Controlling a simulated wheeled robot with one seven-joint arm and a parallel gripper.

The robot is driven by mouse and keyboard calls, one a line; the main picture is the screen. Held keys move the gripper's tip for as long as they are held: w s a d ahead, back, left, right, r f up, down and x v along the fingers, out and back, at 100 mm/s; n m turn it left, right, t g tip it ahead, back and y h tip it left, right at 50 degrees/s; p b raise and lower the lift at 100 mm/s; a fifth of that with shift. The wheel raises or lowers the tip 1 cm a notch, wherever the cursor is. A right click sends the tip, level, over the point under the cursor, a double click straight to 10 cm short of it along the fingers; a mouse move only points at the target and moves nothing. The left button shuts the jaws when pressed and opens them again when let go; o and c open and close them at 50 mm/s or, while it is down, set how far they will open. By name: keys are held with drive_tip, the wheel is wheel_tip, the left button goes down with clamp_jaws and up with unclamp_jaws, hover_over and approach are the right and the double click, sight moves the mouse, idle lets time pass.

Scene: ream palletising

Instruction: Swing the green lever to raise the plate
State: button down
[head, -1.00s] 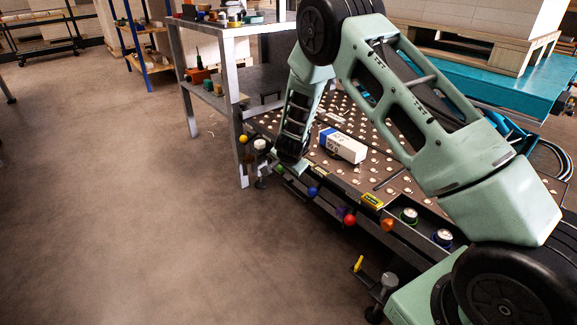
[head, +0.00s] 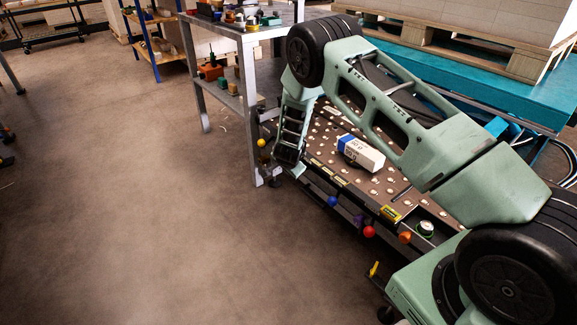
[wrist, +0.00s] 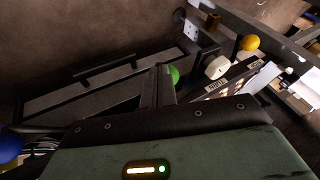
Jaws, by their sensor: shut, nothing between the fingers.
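The green lever's round knob (wrist: 173,74) shows in the wrist view, just right of the tips of my gripper (wrist: 158,86). The gripper's fingers are together with nothing between them. The knob appears beside or against the fingers; I cannot tell whether they touch. In the head view my arm's end hangs at the front left edge of the ball-studded table (head: 320,140), and the green knob is hidden there. I cannot make out which part is the plate that the lever moves.
Blue (head: 333,201), red (head: 369,231) and orange (head: 405,237) knobs line the table's front edge. A yellow knob (head: 261,143) stands left of my arm's end. A blue-and-white pack (head: 362,152) lies on the table. A grey shelf (head: 254,110) stands close left.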

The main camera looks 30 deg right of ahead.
drive_tip(key=shift+w+p, duration=0.5)
drive_tip(key=shift+w, duration=0.35)
drive_tip(key=shift+w+r, duration=0.1)
